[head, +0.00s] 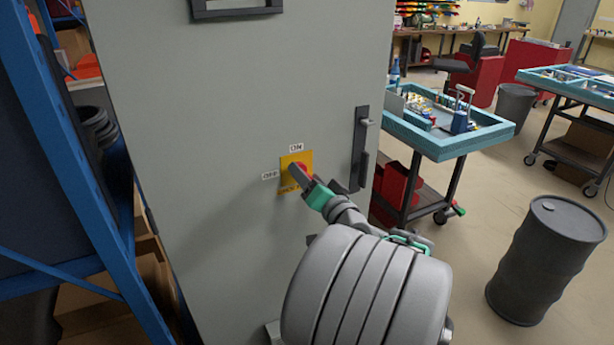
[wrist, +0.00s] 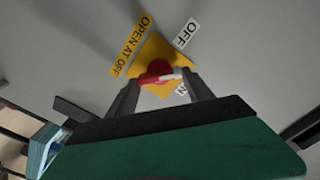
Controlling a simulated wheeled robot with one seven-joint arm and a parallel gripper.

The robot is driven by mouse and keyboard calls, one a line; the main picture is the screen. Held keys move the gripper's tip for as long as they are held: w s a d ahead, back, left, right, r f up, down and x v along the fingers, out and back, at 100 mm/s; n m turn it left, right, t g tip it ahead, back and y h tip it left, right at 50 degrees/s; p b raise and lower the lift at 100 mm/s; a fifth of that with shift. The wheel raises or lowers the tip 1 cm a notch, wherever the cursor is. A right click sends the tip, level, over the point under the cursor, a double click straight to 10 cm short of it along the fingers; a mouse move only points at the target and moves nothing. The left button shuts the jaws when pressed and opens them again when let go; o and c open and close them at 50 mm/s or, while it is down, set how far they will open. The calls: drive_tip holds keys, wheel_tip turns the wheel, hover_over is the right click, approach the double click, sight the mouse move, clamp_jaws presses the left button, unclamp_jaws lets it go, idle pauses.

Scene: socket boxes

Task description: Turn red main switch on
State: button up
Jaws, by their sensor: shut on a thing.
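The red main switch (head: 303,168) sits on a yellow plate (head: 284,163) on the grey cabinet door. In the head view my fingers hide part of the switch.
The grey cabinet door (head: 220,100) has a black handle (head: 360,150) right of the switch. A blue rack (head: 85,190) stands close on the left. A blue-topped cart (head: 450,150) and a dark barrel (head: 545,255) stand to the right, with open floor around them.

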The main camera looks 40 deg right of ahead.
drive_tip(key=shift+d+f+m+p, duration=0.1)
drive_tip(key=shift+m+p, duration=1.1)
drive_tip(key=shift+m, duration=1.25)
drive_tip(key=shift+f+m+p, duration=0.1)
drive_tip(key=shift+m+p, duration=1.05)
drive_tip(key=shift+m, duration=1.3)
drive_tip(key=o, duration=1.4)
drive_tip(key=shift+c, duration=0.2)
drive_tip(key=b+v, duration=0.1)
drive_tip(key=v, duration=0.6)
drive_tip(key=shift+s+b, duration=0.4)
